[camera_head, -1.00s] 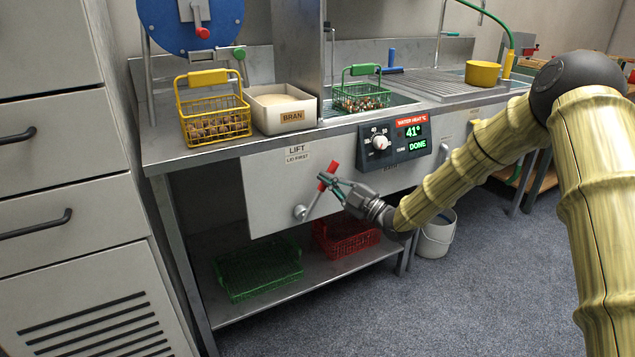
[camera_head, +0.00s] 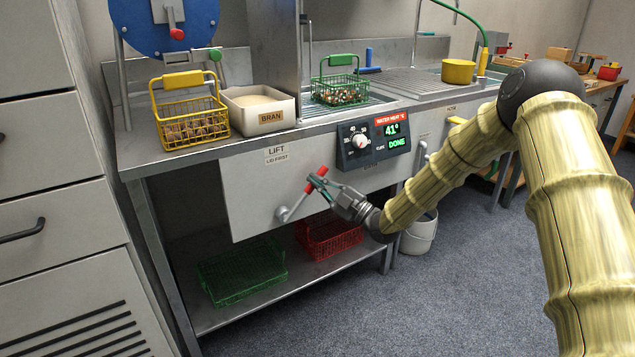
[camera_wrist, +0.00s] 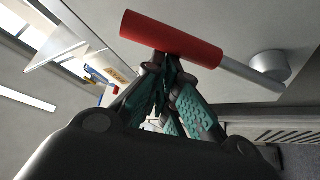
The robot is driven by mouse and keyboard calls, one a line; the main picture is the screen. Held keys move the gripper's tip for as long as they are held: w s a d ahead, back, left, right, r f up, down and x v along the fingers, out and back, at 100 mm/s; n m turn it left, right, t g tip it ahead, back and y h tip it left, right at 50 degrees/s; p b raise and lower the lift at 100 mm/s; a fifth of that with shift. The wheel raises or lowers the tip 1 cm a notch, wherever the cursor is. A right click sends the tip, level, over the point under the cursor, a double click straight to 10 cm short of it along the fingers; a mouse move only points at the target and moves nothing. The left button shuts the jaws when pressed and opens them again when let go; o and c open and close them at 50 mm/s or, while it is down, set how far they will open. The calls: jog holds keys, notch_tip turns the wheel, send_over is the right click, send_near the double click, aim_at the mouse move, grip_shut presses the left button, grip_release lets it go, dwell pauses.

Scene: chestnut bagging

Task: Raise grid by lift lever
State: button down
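The lift lever (camera_head: 296,206) is a grey rod with a red handle (camera_head: 309,192), on the counter's front panel below the "LIFT / LID FIRST" label (camera_head: 277,155). It slants up to the right from its pivot. My gripper (camera_head: 316,182) has its fingers closed around the middle of the red handle, which shows on both sides of them. In the wrist view, the red handle (camera_wrist: 200,47) crosses the teal-padded fingertips. The green-handled basket (camera_head: 341,88) with chestnuts sits in the sink basin. The grid under it cannot be made out.
A control panel (camera_head: 374,140) reading 41° and DONE is right of the lever. A yellow basket (camera_head: 193,128) and a bran box (camera_head: 235,112) stand on the counter. Green (camera_head: 240,273) and red (camera_head: 328,240) crates lie on the shelf below. A bucket (camera_head: 420,234) stands on the floor.

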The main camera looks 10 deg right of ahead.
jog(key=shift+d+f, duration=0.1)
jog(key=shift+d, duration=0.05)
jog(key=s+d+p, duration=0.3)
jog(key=s+d, duration=0.1)
jog(key=s, duration=0.4)
jog(key=shift+s+f, duration=0.15)
jog(key=shift+f, duration=0.15)
